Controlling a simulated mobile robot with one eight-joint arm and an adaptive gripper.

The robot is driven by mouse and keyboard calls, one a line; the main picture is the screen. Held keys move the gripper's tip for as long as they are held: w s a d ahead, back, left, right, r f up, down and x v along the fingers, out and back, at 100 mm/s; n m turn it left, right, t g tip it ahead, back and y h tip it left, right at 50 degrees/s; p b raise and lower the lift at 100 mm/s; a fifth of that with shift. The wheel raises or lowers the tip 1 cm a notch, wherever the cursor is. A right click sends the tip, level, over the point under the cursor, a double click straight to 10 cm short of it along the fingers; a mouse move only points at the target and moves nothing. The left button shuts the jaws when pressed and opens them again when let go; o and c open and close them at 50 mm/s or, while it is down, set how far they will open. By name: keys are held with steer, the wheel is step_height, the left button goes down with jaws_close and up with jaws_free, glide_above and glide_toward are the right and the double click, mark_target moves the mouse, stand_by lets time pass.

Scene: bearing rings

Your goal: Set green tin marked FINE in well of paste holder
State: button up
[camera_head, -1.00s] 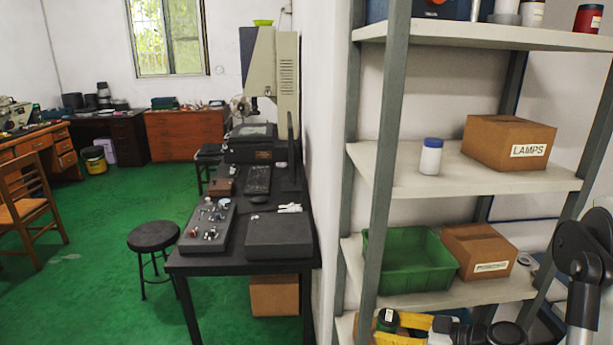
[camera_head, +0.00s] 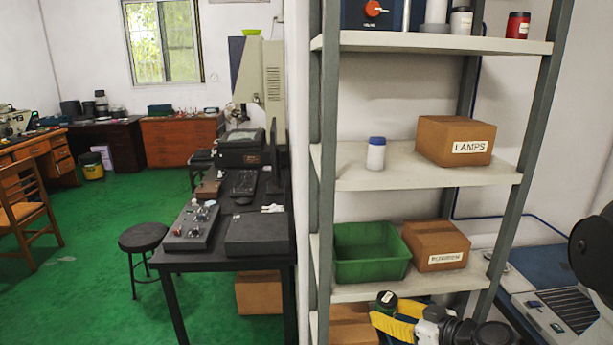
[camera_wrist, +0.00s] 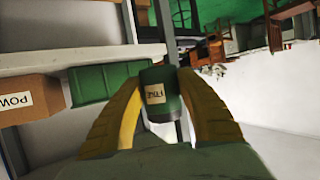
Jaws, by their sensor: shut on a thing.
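The green tin (camera_wrist: 157,92) with a dark green lid and a pale label reading FINE is between the two yellow fingers of my gripper (camera_wrist: 162,80) in the wrist view. My gripper is shut on it. In the head view the tin (camera_head: 386,299) shows at the bottom, in front of the shelf rack's lower part, with my yellow gripper (camera_head: 389,312) around it. Its lower part is hidden by the fingers there. I cannot make out a paste holder in these views.
The shelf rack (camera_head: 430,178) holds a green bin (camera_head: 370,268), a LAMPS box (camera_head: 455,141), another carton (camera_head: 435,245) and a blue-capped white jar (camera_head: 376,154). A black table (camera_head: 215,260) stands left, with a stool (camera_head: 145,238) beside it. Green floor is open at left.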

mark_target(388, 298)
step_height(388, 298, up, 6)
steer(key=m+t+h, duration=0.1)
steer(key=m+h, duration=0.2)
steer(key=shift+s+t, duration=0.1)
steer(key=shift+t, duration=0.3)
steer(key=shift+d+r+m+h, duration=0.1)
steer(key=shift+r+m+h, duration=0.4)
steer(key=shift+r+h, duration=0.15)
